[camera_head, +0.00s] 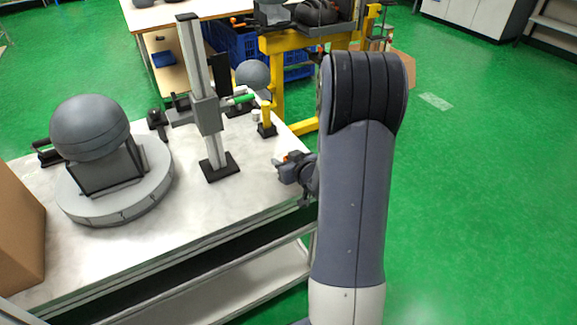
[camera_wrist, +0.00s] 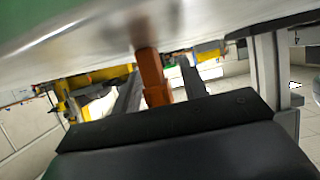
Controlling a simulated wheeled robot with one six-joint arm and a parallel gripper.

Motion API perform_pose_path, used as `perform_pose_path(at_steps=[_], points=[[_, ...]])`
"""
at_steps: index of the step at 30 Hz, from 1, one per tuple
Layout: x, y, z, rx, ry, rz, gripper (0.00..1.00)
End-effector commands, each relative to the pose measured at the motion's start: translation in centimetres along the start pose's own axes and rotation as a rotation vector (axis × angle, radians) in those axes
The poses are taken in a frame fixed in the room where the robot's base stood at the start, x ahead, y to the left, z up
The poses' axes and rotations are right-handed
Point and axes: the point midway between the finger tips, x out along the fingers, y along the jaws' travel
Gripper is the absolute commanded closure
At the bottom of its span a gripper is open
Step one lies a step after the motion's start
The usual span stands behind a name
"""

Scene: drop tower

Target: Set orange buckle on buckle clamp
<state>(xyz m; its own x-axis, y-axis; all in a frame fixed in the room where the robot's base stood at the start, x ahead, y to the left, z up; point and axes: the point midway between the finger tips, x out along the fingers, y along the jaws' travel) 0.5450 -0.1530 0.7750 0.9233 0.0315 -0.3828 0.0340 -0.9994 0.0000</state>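My gripper (camera_head: 293,168) is low over the right edge of the white table, partly behind my arm in the head view. A small orange piece, the orange buckle (camera_head: 285,158), shows at its fingers. In the wrist view the orange buckle (camera_wrist: 151,72) stands between the two spread fingers of my gripper (camera_wrist: 160,80), close to the table surface, with a gap on its right side. Its lower end is blurred.
The white table (camera_head: 235,205) is bare before the stand. A grey ball on a round base (camera_head: 115,190) stands left, a cardboard box (camera_head: 18,230) at far left. A short yellow post (camera_head: 266,115) stands near the back right edge. A yellow frame (camera_head: 278,85) is behind it.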

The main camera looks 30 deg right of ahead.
Motion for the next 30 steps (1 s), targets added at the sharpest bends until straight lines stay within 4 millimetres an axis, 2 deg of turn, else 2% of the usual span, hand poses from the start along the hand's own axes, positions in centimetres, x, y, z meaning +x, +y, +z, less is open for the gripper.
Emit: perform_pose_path(at_steps=[2, 15, 23, 26, 30], points=[[0.0, 0.0, 0.0, 0.0, 0.0, 0.0, 0.65], [0.0, 0.0, 0.0, 0.0, 0.0, 0.0, 1.0], [-0.1, 0.0, -0.1, -0.001, 0.001, 0.0, 1.0], [-0.4, 0.0, -1.0, -0.002, 0.003, 0.0, 1.0], [-1.4, 0.0, -3.3, -0.004, 0.005, 0.001, 1.0]])
